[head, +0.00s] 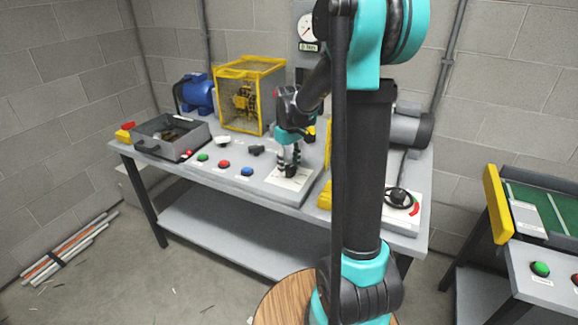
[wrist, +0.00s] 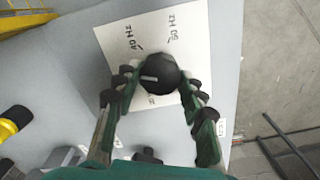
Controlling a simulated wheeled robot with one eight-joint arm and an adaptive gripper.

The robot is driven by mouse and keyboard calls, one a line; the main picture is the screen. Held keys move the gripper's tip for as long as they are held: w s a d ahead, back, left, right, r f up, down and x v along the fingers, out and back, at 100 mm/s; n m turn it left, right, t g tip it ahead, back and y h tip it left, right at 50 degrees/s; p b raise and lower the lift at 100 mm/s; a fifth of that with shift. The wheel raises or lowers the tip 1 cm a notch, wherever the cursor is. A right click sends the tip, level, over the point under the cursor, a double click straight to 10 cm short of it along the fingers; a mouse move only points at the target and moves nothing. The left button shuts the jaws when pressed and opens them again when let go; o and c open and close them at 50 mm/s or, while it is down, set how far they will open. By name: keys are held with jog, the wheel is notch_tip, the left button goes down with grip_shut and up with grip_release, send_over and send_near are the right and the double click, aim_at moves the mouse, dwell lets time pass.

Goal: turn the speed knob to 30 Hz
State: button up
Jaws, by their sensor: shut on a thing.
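The speed knob (wrist: 158,72) is black and round with a short white pointer mark, which in the wrist view lies left of its middle. It sits on a white label plate (wrist: 108,40), which also shows in the head view (head: 303,181). Another label below the knob is mostly hidden. My gripper (wrist: 154,82) has one finger on each side of the knob and is shut on it. In the head view my gripper (head: 289,164) covers the knob.
Green (head: 202,157), red (head: 223,164) and blue (head: 247,172) buttons stand left of the plate. A grey tray (head: 150,130), a yellow cage (head: 275,85) and a blue motor (head: 196,93) stand behind or left. A black handwheel (head: 400,197) is at right.

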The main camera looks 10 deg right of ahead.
aim_at(289, 168)
jog(key=n, duration=0.4)
dwell(0.6)
jog(key=o, duration=1.2)
jog(key=shift+c, duration=0.2)
jog(key=shift+r, duration=0.1)
notch_tip(289, 168, up, 12)
